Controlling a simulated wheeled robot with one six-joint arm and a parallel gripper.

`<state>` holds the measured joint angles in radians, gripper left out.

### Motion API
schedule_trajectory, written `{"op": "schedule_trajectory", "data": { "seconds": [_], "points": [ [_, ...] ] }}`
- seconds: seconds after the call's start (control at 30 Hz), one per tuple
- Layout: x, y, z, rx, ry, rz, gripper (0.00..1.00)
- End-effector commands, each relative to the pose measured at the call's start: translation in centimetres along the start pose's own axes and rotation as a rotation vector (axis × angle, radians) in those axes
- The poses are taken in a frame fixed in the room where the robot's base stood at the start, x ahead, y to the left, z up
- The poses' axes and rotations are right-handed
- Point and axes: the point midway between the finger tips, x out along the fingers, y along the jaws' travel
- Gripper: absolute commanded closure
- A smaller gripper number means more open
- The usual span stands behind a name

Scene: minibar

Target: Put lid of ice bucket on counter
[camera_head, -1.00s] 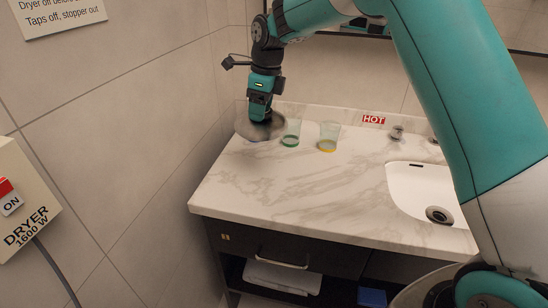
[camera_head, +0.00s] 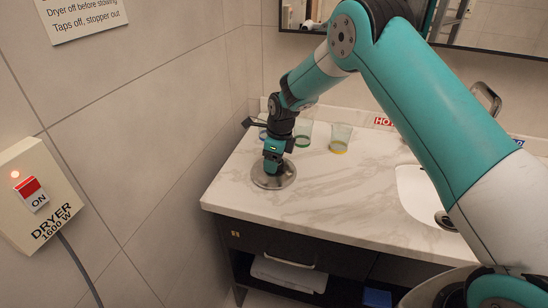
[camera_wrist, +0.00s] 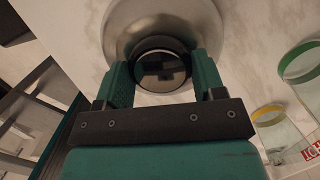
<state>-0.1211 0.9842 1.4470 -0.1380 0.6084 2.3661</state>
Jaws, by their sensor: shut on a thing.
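The lid (camera_head: 287,178) is a round, grey metal disc low at the counter's front left. In the wrist view the lid (camera_wrist: 120,27) shows its domed metal top with a dark, shiny round knob (camera_wrist: 160,70). My gripper (camera_head: 272,168) is above the lid, and its two green fingers (camera_wrist: 160,75) are shut on the knob from both sides. The lid is at or very near the marble counter (camera_head: 330,190); I cannot tell whether it touches. The ice bucket is not clearly visible; my arm covers part of the back left corner.
Clear glasses with coloured bases stand behind: a green-based glass (camera_head: 303,136) and a yellow-based glass (camera_head: 340,138). A blue-based one (camera_head: 263,133) is partly hidden by my arm. A sink (camera_head: 418,195) is on the right. A wall dryer box (camera_head: 38,195) is at left. The counter's middle is clear.

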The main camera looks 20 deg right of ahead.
Motion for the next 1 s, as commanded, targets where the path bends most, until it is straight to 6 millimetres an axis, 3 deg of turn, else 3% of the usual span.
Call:
{"op": "schedule_trajectory", "data": {
  "seconds": [0.23,0.27,0.37,0.73,0.87,1.0],
  "points": [
    [0.2,0.0,0.0,-0.001,-0.001,-0.001,0.65],
    [0.2,0.0,0.0,0.0,-0.001,-0.001,0.32],
    [0.2,0.0,0.0,0.0,-0.001,0.0,0.11],
    [-0.5,-0.1,0.1,0.0,-0.002,-0.002,0.11],
    [-2.5,-0.1,0.1,0.0,-0.003,-0.003,0.11],
    [-5.7,-0.1,0.1,-0.001,-0.005,-0.004,0.11]
  ]
}}
